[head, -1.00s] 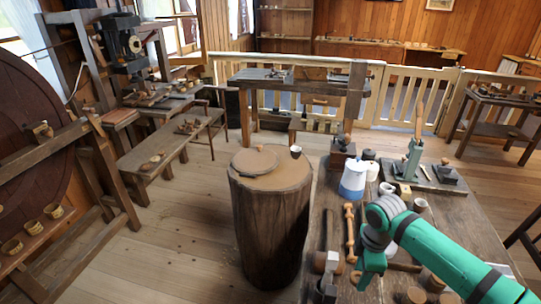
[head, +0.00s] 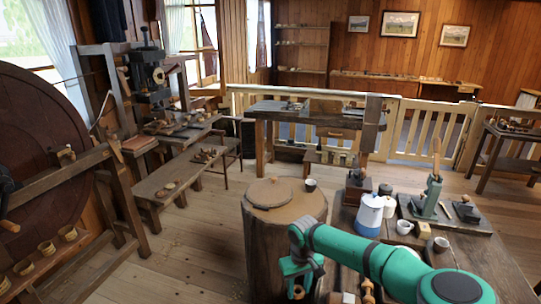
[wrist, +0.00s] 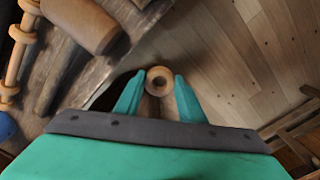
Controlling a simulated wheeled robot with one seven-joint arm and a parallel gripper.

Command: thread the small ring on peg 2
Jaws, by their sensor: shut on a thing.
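My gripper (head: 297,278) is low in front of the stump, near the left edge of the workbench in the head view. In the wrist view my gripper (wrist: 158,82) has a small tan wooden ring (wrist: 160,70) between its fingertips, shut on it. The ring's hole faces the camera, and floor shows beyond it. In the head view the ring is mostly hidden by the gripper. I cannot make out peg 2 in either view.
The workbench (head: 495,275) at right carries a blue-and-white pot (head: 369,215), cups and a green press (head: 430,195). The stump (head: 270,255) stands left of it. A mallet head (wrist: 85,22) and a turned rod (wrist: 15,65) lie left of the gripper.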

